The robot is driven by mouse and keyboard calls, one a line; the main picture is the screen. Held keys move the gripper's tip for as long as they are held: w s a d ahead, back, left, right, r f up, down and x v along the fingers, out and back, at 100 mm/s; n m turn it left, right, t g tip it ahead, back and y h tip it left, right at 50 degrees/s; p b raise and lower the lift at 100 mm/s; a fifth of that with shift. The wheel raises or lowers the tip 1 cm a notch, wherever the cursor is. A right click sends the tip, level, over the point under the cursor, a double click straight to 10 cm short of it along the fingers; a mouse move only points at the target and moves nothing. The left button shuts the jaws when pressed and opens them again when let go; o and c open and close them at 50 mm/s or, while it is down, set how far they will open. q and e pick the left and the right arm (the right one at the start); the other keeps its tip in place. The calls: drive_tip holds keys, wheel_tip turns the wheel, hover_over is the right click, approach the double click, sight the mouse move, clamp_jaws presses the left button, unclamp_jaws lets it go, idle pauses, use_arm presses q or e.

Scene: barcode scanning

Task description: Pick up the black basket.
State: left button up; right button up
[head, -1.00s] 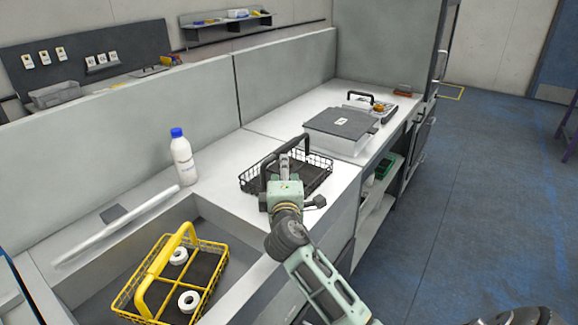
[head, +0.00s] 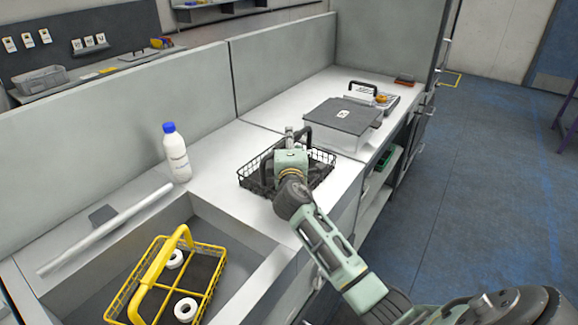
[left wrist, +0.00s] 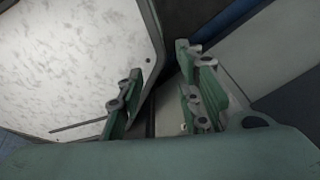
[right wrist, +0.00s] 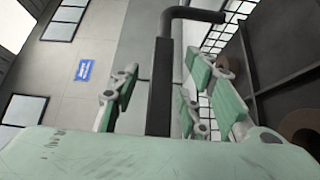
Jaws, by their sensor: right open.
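The black basket (head: 324,168) is a wire basket with a tall handle, on the white counter in the head view. My right gripper (head: 290,143) is at the basket's handle, and my arm hides part of the basket. In the right wrist view the black handle (right wrist: 160,90) runs upright between the open fingers of my right gripper (right wrist: 158,98), with a gap to each side. Wire mesh and dark inner panels of the basket show at right there. My left gripper (left wrist: 158,98) is open and empty in the left wrist view; it is not in the head view.
A yellow basket (head: 208,288) with white rolls stands in the recess at lower left. A white bottle (head: 176,157) with a blue cap stands left of the black basket. A lidded grey box (head: 342,128) stands close behind it at right.

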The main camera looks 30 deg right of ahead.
drive_tip(key=shift+s+d+r, duration=0.1)
drive_tip(key=shift+s, duration=0.2)
drive_tip(key=shift+c, duration=0.3)
drive_tip(key=shift+s, duration=0.1)
drive_tip(key=shift+c, duration=0.9)
drive_tip(key=shift+a, duration=0.65)
clamp_jaws()
drive_tip(key=shift+w+d, duration=0.2)
drive_tip(key=shift+d, duration=0.05)
drive_tip(key=shift+w+r, duration=0.1)
